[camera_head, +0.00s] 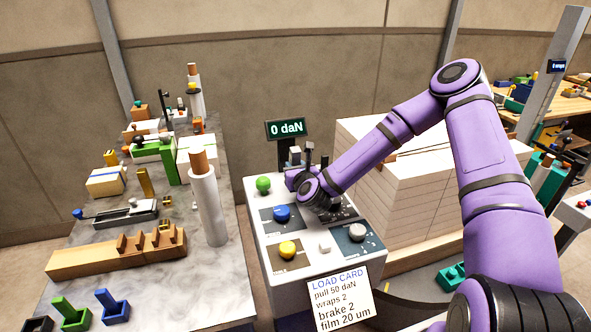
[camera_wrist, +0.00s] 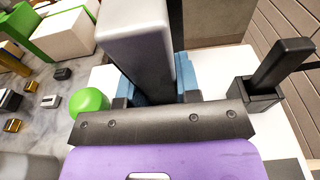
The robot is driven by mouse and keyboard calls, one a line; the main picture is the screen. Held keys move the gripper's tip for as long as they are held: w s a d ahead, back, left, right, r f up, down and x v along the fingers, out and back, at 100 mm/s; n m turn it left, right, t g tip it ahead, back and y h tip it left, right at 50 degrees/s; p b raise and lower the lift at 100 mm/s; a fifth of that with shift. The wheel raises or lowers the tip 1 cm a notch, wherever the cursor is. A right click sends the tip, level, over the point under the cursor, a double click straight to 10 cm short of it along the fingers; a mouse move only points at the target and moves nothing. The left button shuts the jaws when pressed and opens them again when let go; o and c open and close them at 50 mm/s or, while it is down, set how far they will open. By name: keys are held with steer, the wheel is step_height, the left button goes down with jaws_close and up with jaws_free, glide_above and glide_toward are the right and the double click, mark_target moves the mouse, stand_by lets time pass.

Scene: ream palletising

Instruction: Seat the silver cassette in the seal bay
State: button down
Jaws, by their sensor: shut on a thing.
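My gripper (camera_wrist: 160,90) has bluish fingers on both sides of an upright block (camera_wrist: 135,28) with a light grey top and a dark side, and is shut on it. In the head view my gripper (camera_head: 298,172) is at the far end of the white console, and the arm partly hides what lies under it. I cannot tell whether this block is the silver cassette. A small silver piece (camera_wrist: 50,101) lies on the marble table beside gold and dark pieces, apart from my gripper. I cannot make out the seal bay for certain.
The white console (camera_head: 260,217) carries green (camera_head: 263,184), blue (camera_head: 282,213) and yellow (camera_head: 288,250) knobs. A dark lever (camera_wrist: 280,62) stands in a box close right of my gripper. A sign (camera_head: 286,129) reads 0 daN. The stacked pale reams (camera_head: 410,205) stand right; the marble table (camera_head: 120,285) is crowded.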

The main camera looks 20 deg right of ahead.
steer(key=c, duration=0.9)
jaws_free()
steer(key=shift+d+f, duration=0.15)
steer(key=shift+f, duration=0.45)
steer(key=shift+o, duration=0.5)
steer(key=shift+r, duration=0.2)
steer(key=shift+s, duration=0.1)
